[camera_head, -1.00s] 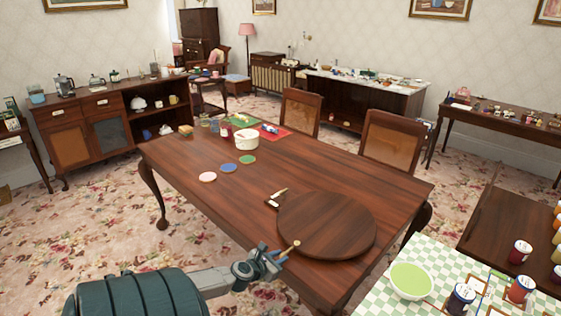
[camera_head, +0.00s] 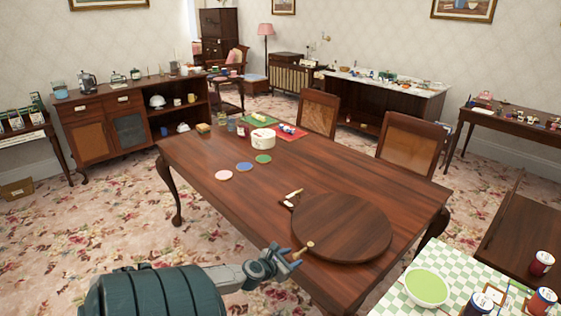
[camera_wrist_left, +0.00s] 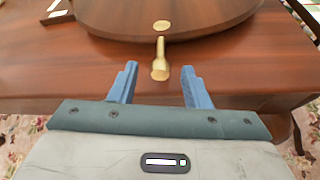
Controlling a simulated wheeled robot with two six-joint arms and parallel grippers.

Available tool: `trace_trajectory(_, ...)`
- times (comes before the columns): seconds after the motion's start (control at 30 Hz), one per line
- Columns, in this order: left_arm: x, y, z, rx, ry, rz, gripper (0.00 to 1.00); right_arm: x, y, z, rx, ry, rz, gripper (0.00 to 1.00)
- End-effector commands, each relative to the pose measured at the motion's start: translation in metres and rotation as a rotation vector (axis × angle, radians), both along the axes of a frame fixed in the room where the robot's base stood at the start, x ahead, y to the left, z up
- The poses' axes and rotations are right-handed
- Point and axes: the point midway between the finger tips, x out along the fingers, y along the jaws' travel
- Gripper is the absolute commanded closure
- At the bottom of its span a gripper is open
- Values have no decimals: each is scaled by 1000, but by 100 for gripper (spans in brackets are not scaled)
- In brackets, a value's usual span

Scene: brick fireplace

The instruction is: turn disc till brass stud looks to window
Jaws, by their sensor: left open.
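The round dark wooden disc (camera_head: 342,226) lies on the brown table (camera_head: 300,160) near its front right end. A brass peg (camera_head: 303,248) sticks out from the disc's near left rim. In the left wrist view the peg (camera_wrist_left: 160,62) points toward me, and a brass oval (camera_wrist_left: 162,25) sits on the disc (camera_wrist_left: 185,12) just behind it. My left gripper (camera_head: 288,260) is open at the table's front edge. In the wrist view its blue fingers (camera_wrist_left: 160,85) stand either side of the peg's line, just short of its end, not touching it. My right gripper is not in view.
A white-tipped piece (camera_head: 293,194) lies at the disc's far left edge. Pink (camera_head: 223,175), blue (camera_head: 244,167) and green (camera_head: 263,159) coasters and a white pot (camera_head: 262,140) stand farther back. A checked surface with a green bowl (camera_head: 427,287) is at the right front.

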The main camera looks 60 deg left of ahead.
Motion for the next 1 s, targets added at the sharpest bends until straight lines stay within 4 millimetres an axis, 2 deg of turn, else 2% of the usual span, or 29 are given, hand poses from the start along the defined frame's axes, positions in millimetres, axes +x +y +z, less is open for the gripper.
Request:
trace_trajectory(0.33,-42,-11,15,3,5,-6,57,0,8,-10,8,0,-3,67)
trace_trajectory(0.6,-74,-19,31,3,4,-4,57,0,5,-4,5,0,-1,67)
trace_trajectory(0.8,-87,-23,36,1,2,-2,57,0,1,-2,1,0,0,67)
trace_trajectory(1.0,-90,-23,37,0,0,-1,57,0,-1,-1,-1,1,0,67)
